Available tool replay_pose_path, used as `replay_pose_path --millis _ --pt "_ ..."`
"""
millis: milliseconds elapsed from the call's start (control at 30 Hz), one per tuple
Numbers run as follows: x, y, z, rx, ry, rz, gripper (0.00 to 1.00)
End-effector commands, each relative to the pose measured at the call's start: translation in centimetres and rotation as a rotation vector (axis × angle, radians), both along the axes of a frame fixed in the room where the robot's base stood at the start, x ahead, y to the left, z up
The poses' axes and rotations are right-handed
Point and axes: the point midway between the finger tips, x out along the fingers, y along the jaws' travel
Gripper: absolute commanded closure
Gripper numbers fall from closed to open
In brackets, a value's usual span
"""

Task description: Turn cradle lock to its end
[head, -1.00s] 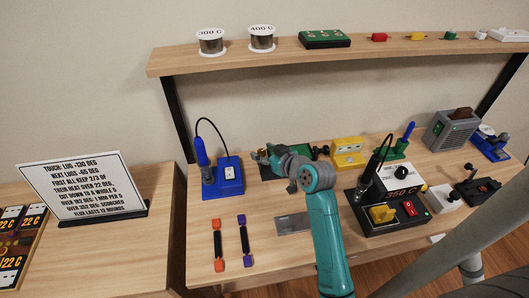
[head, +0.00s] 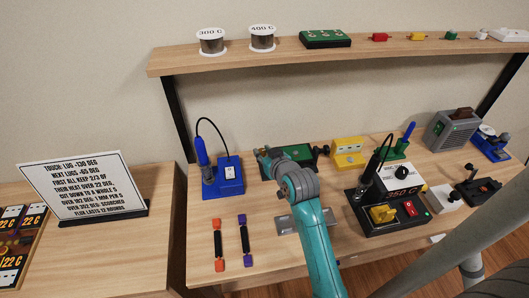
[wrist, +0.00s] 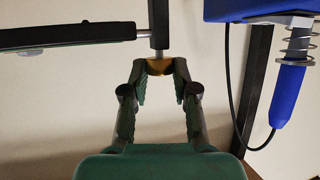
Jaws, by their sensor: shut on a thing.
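The cradle (head: 324,151) holds a green board (head: 300,153) on the workbench, behind my arm. My gripper (head: 262,158) is at the cradle's left end, and my own wrist hides much of that end. In the wrist view, my gripper (wrist: 160,72) is shut on a small brass-coloured piece, which looks like the cradle lock (wrist: 159,66). A thin rod joins the post to a dark, flat part with a green edge (wrist: 65,38). The lock's turn angle cannot be read.
A blue iron stand (head: 224,178) is close on the left and also shows in the wrist view (wrist: 250,8). A yellow block (head: 348,152) and a black power station (head: 390,215) are to the right. A grey plate (head: 308,219) lies in front.

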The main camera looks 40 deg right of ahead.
Motion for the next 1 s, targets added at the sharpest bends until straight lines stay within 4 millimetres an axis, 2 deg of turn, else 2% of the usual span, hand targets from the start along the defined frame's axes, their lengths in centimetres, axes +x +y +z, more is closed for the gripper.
replay_pose_path --millis 600,1000 --pt "0.48 0.74 -0.04 0.000 0.001 -0.426 1.00" --pt "0.58 0.76 -0.03 0.002 0.000 -0.572 1.00"
